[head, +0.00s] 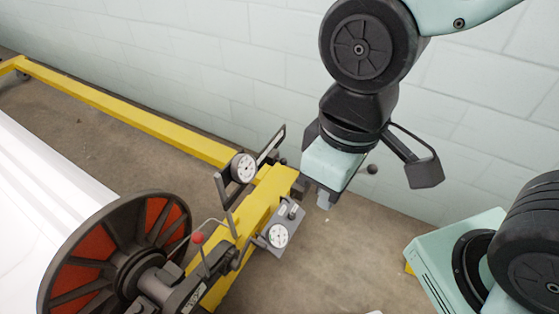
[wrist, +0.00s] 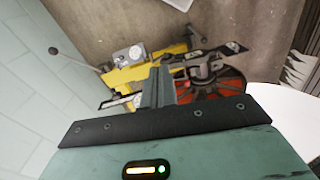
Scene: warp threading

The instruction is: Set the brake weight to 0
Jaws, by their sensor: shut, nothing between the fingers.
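The yellow loom frame carries two round white dials, an upper dial (head: 243,168) and a lower dial (head: 278,235). Dark arms and brackets (head: 270,147) sit around them. I cannot tell which part is the brake weight or read its setting. A lever with a red knob (head: 197,238) stands left of the lower dial. A dark ball (head: 372,169) shows right of my gripper; the wrist view shows a ball-ended rod (wrist: 70,58). My gripper (head: 323,200) is shut and empty, right of the yellow beam's end. Its closed fingers (wrist: 157,85) cover part of the frame in the wrist view.
A large spoked wheel (head: 115,262) with red panels stands at the lower left, beside a white roll (head: 40,190). The yellow beam (head: 130,117) runs to the far left. A pale block wall (head: 215,65) is close behind my arm. Bare floor (head: 315,265) lies right of the frame.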

